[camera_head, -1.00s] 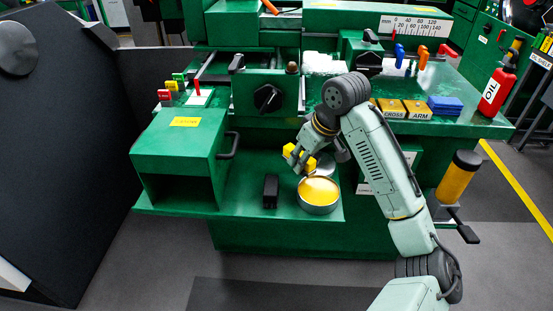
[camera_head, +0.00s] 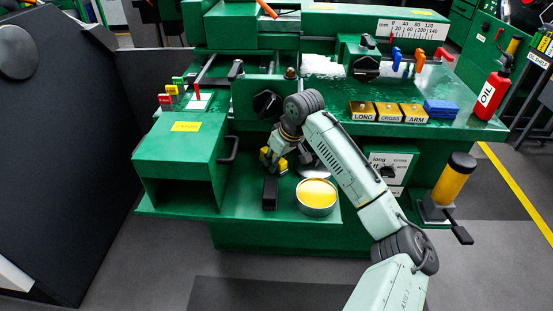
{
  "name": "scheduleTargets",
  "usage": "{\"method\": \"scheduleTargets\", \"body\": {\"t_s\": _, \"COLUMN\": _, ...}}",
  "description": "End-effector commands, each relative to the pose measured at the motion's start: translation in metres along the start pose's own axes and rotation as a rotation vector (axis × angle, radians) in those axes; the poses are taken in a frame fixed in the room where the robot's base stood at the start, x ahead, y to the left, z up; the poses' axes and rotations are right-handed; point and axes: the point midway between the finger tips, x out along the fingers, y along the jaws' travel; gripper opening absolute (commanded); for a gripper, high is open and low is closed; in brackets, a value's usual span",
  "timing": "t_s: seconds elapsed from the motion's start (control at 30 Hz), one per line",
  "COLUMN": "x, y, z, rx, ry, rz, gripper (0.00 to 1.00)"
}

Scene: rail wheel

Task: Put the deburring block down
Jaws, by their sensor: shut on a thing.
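My gripper (camera_head: 274,161) is shut on a yellow block, which I take as the deburring block (camera_head: 282,166). The fingers cover part of it, so it shows as yellow patches on either side of a finger. The block is low over the green lower shelf (camera_head: 235,199), behind a small black block (camera_head: 270,193) and left of a round tin with yellow contents (camera_head: 317,194). I cannot tell whether the yellow block touches the shelf.
A green open-fronted housing (camera_head: 180,150) stands left of the gripper, with a dark handle (camera_head: 230,150) on its side. A grey round piece (camera_head: 308,170) sits behind the tin, partly hidden by my arm. Some shelf at front left is bare.

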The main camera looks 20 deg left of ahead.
Motion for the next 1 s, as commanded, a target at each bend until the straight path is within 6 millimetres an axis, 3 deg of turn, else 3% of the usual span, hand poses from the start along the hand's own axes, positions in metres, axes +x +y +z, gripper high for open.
{"method": "scheduleTargets", "body": {"t_s": 0.13, "x": 0.003, "y": 0.000, "z": 0.001, "rx": 0.000, "ry": 0.001, "rz": -0.001, "gripper": 0.00}}
{"method": "scheduleTargets", "body": {"t_s": 0.17, "x": 0.003, "y": 0.000, "z": 0.001, "rx": 0.000, "ry": 0.000, "rz": 0.000, "gripper": 0.28}}
{"method": "scheduleTargets", "body": {"t_s": 0.43, "x": 0.003, "y": 0.000, "z": 0.001, "rx": 0.000, "ry": 0.000, "rz": -0.001, "gripper": 0.46}}
{"method": "scheduleTargets", "body": {"t_s": 0.83, "x": -0.003, "y": 0.000, "z": 0.000, "rx": 0.000, "ry": 0.001, "rz": 0.001, "gripper": 0.46}}
{"method": "scheduleTargets", "body": {"t_s": 1.0, "x": -0.029, "y": 0.000, "z": 0.000, "rx": -0.001, "ry": 0.003, "rz": 0.002, "gripper": 0.46}}
